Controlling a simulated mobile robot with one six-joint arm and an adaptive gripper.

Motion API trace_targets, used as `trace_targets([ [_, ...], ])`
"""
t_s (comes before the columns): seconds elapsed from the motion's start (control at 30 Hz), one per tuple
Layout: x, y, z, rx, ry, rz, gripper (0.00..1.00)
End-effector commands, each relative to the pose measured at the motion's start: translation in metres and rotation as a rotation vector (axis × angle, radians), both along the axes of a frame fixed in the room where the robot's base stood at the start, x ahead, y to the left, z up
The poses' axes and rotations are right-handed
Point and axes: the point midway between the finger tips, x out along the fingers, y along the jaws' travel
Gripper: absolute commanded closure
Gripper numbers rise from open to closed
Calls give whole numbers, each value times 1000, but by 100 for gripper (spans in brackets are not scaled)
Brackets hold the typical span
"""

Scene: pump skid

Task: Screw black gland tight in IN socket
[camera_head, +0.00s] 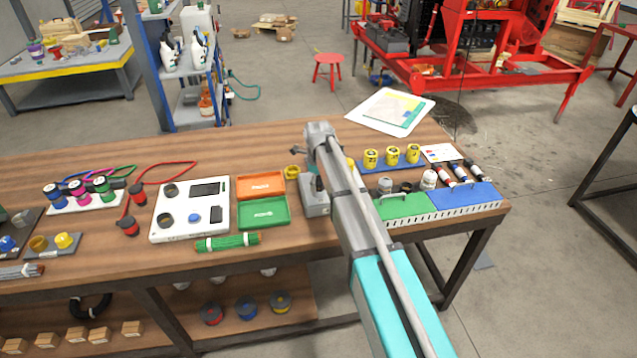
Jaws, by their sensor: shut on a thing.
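My arm reaches from the lower right to the workbench. My gripper (316,182) points down at its end, mostly hidden by my own wrist and arm. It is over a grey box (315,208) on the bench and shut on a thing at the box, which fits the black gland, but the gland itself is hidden. The IN socket and any marking on the box cannot be made out. I cannot tell how deep or how straight the gland sits.
A yellow ring (292,172) is close left of the box. Orange (261,186) and green (263,212) trays and a white panel (190,209) lie further left. A green-and-blue rack (403,206) and yellow cups on a blue strip (391,160) stand right of my arm.

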Motion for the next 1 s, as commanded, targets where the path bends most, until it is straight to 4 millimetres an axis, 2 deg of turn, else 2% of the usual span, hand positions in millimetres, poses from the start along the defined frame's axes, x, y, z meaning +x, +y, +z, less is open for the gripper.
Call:
trace_targets([
  [0.3,0,0,0,0,0,-213,80],
  [0.63,0,0,0,1,0,-238,80],
  [0.67,0,0,0,1,0,-238,28],
  [0.7,0,0,0,1,0,-238,21],
  [0.8,0,0,0,0,0,-237,2],
  [1.0,0,0,0,0,0,-237,0],
])
